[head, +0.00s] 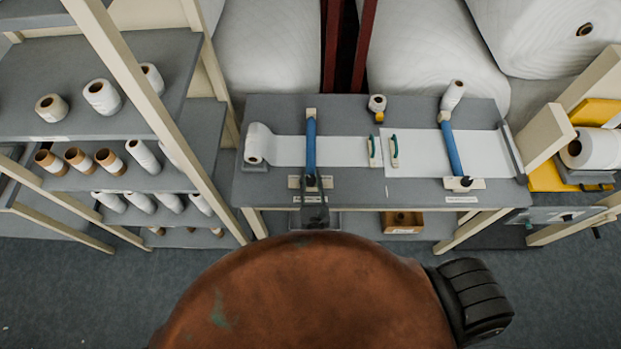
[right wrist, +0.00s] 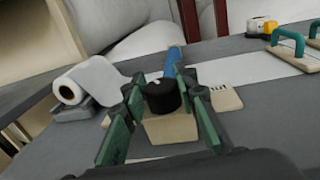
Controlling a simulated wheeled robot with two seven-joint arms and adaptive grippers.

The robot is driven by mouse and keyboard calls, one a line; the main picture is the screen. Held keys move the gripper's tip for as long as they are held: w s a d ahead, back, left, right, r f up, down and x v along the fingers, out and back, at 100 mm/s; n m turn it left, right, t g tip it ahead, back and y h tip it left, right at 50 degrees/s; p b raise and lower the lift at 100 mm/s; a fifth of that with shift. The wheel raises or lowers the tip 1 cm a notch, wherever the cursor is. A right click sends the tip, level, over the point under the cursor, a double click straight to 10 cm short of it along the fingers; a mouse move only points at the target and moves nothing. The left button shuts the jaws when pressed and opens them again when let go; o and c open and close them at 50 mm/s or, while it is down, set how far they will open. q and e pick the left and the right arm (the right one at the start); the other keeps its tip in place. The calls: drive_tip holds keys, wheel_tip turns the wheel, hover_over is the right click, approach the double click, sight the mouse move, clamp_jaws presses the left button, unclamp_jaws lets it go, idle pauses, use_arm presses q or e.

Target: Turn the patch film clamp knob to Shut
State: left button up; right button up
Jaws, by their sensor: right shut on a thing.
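My right gripper (head: 311,188) is at the front end of the left blue clamp bar (head: 311,143) on the worktable. In the right wrist view its green fingers (right wrist: 163,103) are closed around a black round knob (right wrist: 161,96). The knob sits on a beige block (right wrist: 168,128) at the near end of the blue bar (right wrist: 173,62). A short white mark shows on the knob's top. A second blue clamp bar (head: 452,148) with a black knob (head: 466,181) lies to the right. The label lettering is too small to read. My left gripper is not in view.
A white roll (head: 255,146) feeds a sheet under the left bar. Two green handles (head: 394,150) stand between the clamps. Shelves with rolls (head: 102,95) stand left. Large white rolls (head: 270,50) lie behind.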

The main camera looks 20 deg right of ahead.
drive_tip(key=o, duration=1.2)
drive_tip(key=s, duration=0.4)
drive_tip(key=s+a, duration=0.1)
drive_tip(key=s, duration=0.3)
drive_tip(key=s+a, duration=0.1)
drive_tip(key=s, duration=0.2)
drive_tip(key=shift+s+a, duration=0.1)
drive_tip(key=shift+s, duration=0.3)
